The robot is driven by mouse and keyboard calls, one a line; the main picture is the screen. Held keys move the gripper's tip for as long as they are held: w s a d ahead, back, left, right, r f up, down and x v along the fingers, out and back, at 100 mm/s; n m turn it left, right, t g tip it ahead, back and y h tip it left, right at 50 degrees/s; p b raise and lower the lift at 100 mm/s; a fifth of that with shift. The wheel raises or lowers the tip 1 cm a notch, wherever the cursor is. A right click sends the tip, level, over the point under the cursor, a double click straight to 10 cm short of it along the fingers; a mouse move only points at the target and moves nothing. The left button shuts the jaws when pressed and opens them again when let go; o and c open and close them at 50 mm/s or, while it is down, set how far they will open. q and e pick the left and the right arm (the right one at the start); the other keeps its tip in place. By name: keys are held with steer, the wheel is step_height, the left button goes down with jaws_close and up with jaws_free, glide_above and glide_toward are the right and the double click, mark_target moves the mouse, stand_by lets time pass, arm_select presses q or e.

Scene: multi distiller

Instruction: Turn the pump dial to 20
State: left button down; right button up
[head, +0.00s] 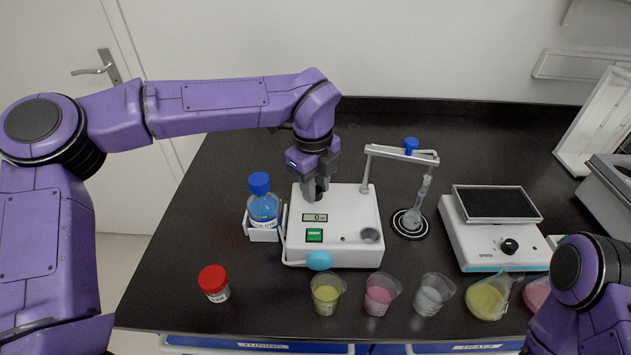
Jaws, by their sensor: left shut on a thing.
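The pump is a white box (345,248) on the black bench, in the middle of the head view. Its small display (315,217) appears to read 0, with a green button (314,235) below it. My left gripper (317,190) points down at the top left part of the pump, just behind the display. It is shut on a dark knob there, which looks like the pump dial. The fingers hide most of the dial, so its angle cannot be told. Only a link of my right arm shows at the lower right; its gripper is out of view.
A blue-capped bottle (264,206) stands in a holder left of the pump. A red-capped bottle (214,284) and several beakers (327,294) line the front.

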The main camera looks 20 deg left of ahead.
arm_select(q)
steer(key=m+p, duration=0.2)
steer(key=m, duration=0.2)
steer(key=shift+r+p, duration=0.25)
steer(key=shift+p, duration=0.15)
steer(key=m+p, duration=0.3)
steer(key=m, duration=0.1)
steer(key=shift+a, duration=0.1)
steer(key=m+p, duration=0.3)
steer(key=m, duration=0.1)
steer(key=shift+w+m+g+p, duration=0.1)
steer(key=shift+m+g+p, duration=0.2)
steer(key=shift+p, duration=0.05)
steer(key=shift+f+m+p, duration=0.15)
steer(key=shift+m+p, duration=1.2)
steer(key=shift+m, duration=0.35)
steer(key=c, duration=0.8)
jaws_free()
